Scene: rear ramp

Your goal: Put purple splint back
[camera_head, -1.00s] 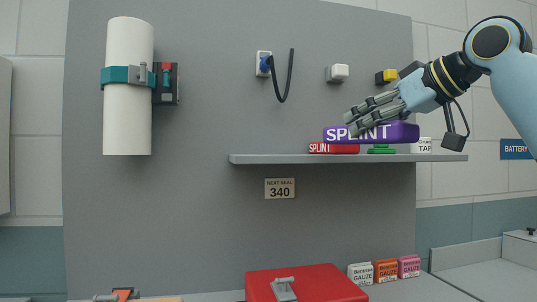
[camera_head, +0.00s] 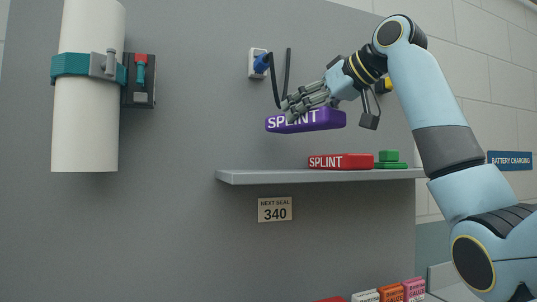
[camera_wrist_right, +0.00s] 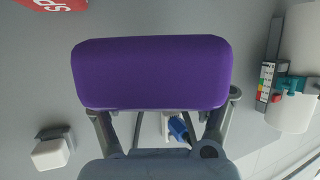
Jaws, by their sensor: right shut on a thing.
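The purple splint (camera_head: 318,121) is a purple block with white "SPLINT" lettering. In the head view my right gripper (camera_head: 290,108) is shut on it and holds it in the air above the grey shelf (camera_head: 280,178), clear of the shelf top. In the right wrist view the purple splint (camera_wrist_right: 152,73) fills the middle between the finger tips. A red splint box (camera_head: 341,162) lies on the shelf below, with a green item (camera_head: 390,159) to its right. My left gripper is in neither view.
A white cylinder (camera_head: 88,100) in a teal clamp hangs on the panel at left. A blue plug with a dark cable (camera_head: 262,64) is behind my right gripper. The shelf's left end is bare. Gauze boxes (camera_head: 390,292) stand below at the bottom edge.

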